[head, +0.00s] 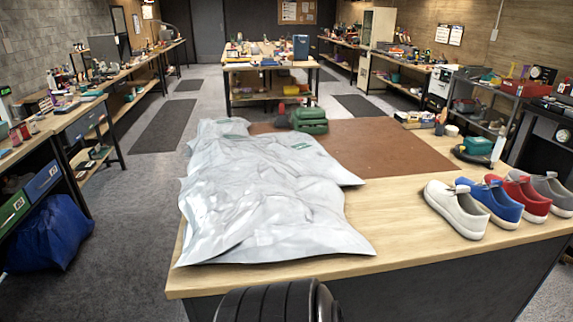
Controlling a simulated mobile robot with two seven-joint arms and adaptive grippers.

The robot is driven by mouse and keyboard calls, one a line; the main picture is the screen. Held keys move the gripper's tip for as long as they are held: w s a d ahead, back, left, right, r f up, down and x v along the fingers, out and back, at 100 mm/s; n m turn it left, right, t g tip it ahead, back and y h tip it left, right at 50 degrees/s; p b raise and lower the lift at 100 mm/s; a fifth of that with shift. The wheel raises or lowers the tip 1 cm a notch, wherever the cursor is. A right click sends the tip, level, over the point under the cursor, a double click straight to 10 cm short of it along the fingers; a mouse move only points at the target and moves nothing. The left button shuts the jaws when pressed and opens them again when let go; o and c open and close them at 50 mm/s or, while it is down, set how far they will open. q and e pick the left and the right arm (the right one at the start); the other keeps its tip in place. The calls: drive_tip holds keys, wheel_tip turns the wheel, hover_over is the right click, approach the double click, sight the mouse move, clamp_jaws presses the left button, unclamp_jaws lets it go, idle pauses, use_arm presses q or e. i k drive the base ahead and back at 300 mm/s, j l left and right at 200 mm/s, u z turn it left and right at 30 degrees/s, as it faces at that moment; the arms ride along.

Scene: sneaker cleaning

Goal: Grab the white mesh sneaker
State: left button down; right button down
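A white sneaker (455,210) stands on the right part of the wooden table, at the left end of a row of shoes. It looks upright, with a pale sole and its opening facing up. Whether its upper is mesh is too small to tell. To its right, close beside one another, stand a blue sneaker (491,201), a red sneaker (523,198) and a grey sneaker (553,190). Neither of my grippers shows in the head view. A dark rounded part of my own body shows at the bottom middle, left of the sneakers.
A large crumpled silvery-white bag (265,190) covers the table's left part. Behind it lie a brown mat (390,143) and a green case (309,121). A teal item (478,146) sits at the back right. Bare tabletop (400,215) lies between bag and sneakers.

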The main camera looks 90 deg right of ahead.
sight(457, 207)
drive_tip(key=z, duration=3.95)
drive_tip(key=i+l+z, duration=0.55)
drive_tip(key=i+z, duration=0.2)
drive_tip(key=i+l+z, duration=0.4)
drive_tip(key=i, duration=0.4)
drive_tip(key=i+z, duration=0.35)
drive_tip(key=i, duration=0.45)
drive_tip(key=i+u, duration=0.3)
drive_tip(key=u, duration=0.15)
drive_tip(key=i+l+u, duration=0.15)
drive_tip(key=u, duration=0.3)
drive_tip(key=i+l+u, duration=0.25)
drive_tip(key=u, duration=0.15)
drive_tip(key=i+l+u, duration=0.45)
drive_tip(key=k+j, duration=0.1)
